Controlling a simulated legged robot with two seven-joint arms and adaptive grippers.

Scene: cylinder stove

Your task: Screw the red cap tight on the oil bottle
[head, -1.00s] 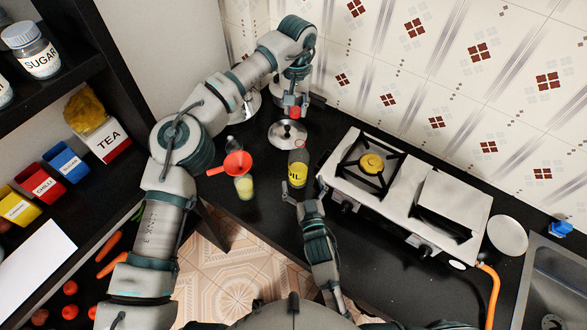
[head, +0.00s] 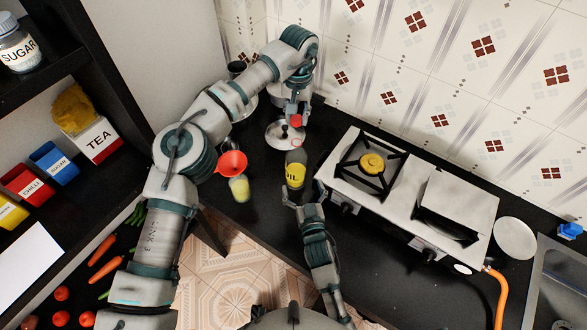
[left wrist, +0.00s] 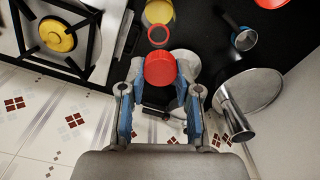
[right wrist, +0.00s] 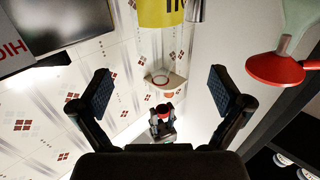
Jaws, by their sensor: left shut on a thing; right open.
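The oil bottle (head: 295,170), clear with a yellow label, stands on the black counter left of the stove. Its open mouth (left wrist: 158,35) shows in the left wrist view. My left gripper (head: 297,114) is shut on the red cap (left wrist: 160,68) and holds it beyond the bottle, apart from its mouth. My right gripper (head: 302,200) is open, just on the near side of the bottle. In the right wrist view the bottle (right wrist: 155,45) is ahead between the spread fingers (right wrist: 160,92), not gripped; the red cap (right wrist: 163,110) shows beyond it.
The stove (head: 410,200) is close on the right. Shelves (head: 110,190) stand at the left.

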